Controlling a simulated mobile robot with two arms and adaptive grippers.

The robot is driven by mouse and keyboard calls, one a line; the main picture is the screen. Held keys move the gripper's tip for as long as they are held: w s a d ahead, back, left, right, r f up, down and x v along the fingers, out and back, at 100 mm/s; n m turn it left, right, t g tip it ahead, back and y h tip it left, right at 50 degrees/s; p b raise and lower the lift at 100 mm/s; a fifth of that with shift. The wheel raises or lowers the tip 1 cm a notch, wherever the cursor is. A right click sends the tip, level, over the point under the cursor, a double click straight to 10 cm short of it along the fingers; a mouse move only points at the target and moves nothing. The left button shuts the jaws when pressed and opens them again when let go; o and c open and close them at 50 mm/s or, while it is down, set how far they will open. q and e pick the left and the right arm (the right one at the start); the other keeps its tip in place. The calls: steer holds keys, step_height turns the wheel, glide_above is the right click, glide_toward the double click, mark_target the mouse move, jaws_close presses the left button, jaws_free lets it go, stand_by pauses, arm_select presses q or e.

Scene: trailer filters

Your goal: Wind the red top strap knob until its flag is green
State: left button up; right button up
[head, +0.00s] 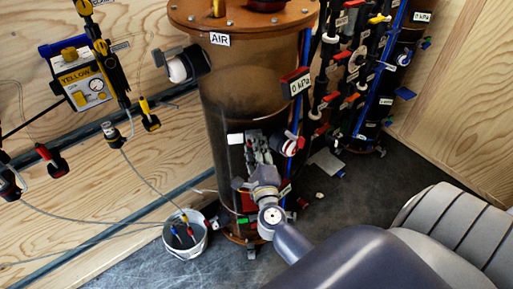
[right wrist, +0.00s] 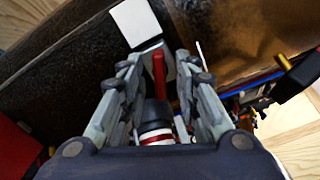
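A brown, see-through AIR tank (head: 235,90) stands mid-view in the head view. My right gripper (head: 258,150) is low against its front. In the right wrist view the fingers of my right gripper (right wrist: 159,70) are spread apart. A red upright piece (right wrist: 158,68) on a white plate shows between the fingertips; I cannot tell whether they touch it. A dark cylinder with white and red bands (right wrist: 155,135) lies between the fingers, nearer the palm. I cannot tell which red part is the top strap knob, and no green flag is clear. My left gripper is not in view.
A red-topped gauge box (head: 296,82) and a round red-and-white fitting (head: 290,146) are on the tank's right side. A black-and-white fitting (head: 183,66) juts out left. A bucket (head: 186,238) stands on the floor. A hose-and-valve rack (head: 370,70) is close on the right.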

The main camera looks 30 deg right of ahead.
jaws_close()
steer(key=shift+n+p, duration=2.9)
steer(key=shift+p, duration=0.25)
